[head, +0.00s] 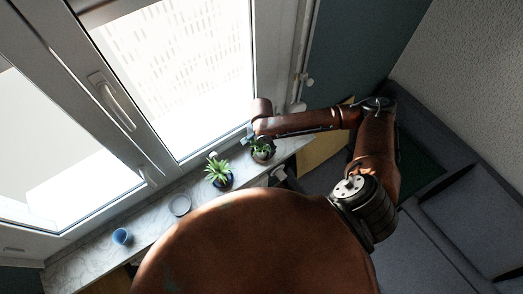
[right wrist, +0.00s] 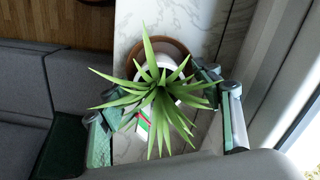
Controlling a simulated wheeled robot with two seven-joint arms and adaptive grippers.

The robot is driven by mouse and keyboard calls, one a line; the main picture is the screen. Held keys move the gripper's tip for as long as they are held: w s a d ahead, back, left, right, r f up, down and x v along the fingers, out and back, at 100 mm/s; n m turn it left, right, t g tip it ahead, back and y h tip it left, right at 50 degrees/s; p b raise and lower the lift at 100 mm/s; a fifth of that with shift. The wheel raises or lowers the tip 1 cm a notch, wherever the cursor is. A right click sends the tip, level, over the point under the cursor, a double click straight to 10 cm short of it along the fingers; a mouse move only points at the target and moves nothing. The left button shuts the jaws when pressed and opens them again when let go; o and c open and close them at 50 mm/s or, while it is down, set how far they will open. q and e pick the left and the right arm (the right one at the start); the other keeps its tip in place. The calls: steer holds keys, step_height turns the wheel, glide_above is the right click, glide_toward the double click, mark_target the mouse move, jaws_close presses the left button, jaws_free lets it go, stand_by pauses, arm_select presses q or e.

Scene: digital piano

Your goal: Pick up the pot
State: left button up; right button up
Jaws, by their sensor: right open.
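A spiky green plant (right wrist: 158,100) stands in a white pot (right wrist: 170,66), mostly hidden under its leaves in the right wrist view. My right gripper (right wrist: 157,95) is open, with one finger on each side of the pot and leaves. I cannot tell whether the fingers touch the pot. In the head view, the right gripper (head: 256,139) is over the potted plant (head: 262,151) at the right part of the windowsill. My left gripper is not in view.
The marble windowsill (head: 150,218) also carries a grey dish (head: 180,205) and a blue cup (head: 122,237). A brown round rim (right wrist: 183,48) shows behind the white pot. The window (head: 180,70) borders the sill; a grey sofa (head: 420,255) is at right.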

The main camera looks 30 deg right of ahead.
steer(key=c, duration=1.4)
steer(key=shift+c, duration=1)
steer(key=shift+r, duration=0.15)
